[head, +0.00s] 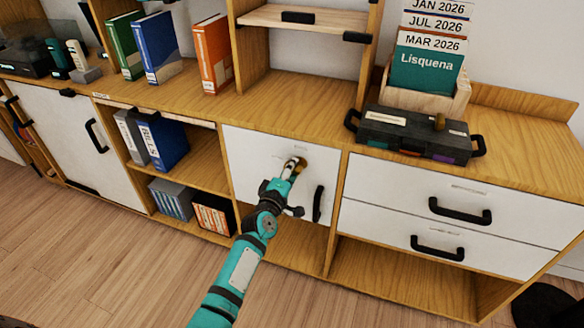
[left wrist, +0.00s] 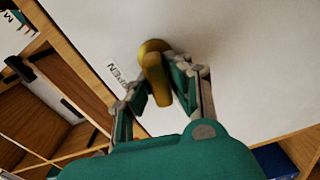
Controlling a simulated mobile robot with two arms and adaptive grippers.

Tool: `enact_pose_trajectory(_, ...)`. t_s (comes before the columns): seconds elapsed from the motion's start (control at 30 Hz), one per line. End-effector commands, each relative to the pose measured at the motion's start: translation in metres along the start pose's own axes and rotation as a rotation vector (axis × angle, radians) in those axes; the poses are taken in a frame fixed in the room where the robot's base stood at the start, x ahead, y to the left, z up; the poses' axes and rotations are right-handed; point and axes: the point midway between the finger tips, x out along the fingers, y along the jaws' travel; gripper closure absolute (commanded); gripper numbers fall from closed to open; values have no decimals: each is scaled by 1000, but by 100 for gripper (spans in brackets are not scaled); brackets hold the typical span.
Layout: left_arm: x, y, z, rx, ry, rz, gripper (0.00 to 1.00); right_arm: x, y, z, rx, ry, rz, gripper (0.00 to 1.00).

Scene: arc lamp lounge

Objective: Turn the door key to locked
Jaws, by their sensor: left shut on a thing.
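The brass door key (left wrist: 156,78) sits in the white cabinet door (head: 255,150), in the middle of the sideboard. My left gripper (head: 291,172) reaches up to the door from below and is shut on the key. In the left wrist view, its two fingers (left wrist: 158,95) stand on either side of the key's bow. A label reading "OPEN" (left wrist: 118,75) is on the door left of the key. In the head view the gripper hides part of the key. My right gripper is in neither view.
A black door handle (head: 318,203) is just right of my gripper. Two drawers with black handles (head: 460,211) are further right. Open shelves with binders (head: 166,146) are to the left. A dark case (head: 415,133) stands on the top. The wooden floor in front is clear.

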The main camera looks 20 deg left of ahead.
Motion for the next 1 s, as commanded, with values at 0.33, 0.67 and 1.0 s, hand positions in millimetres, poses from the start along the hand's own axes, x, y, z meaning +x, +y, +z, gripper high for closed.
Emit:
enact_pose_trajectory(0.33,0,-3,0,-161,0,-1,100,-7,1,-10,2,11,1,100)
enact_pose_trajectory(0.67,0,-4,0,-199,0,-1,100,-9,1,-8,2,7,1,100)
enact_pose_trajectory(1.0,0,-4,0,-200,0,-1,77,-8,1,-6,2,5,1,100)
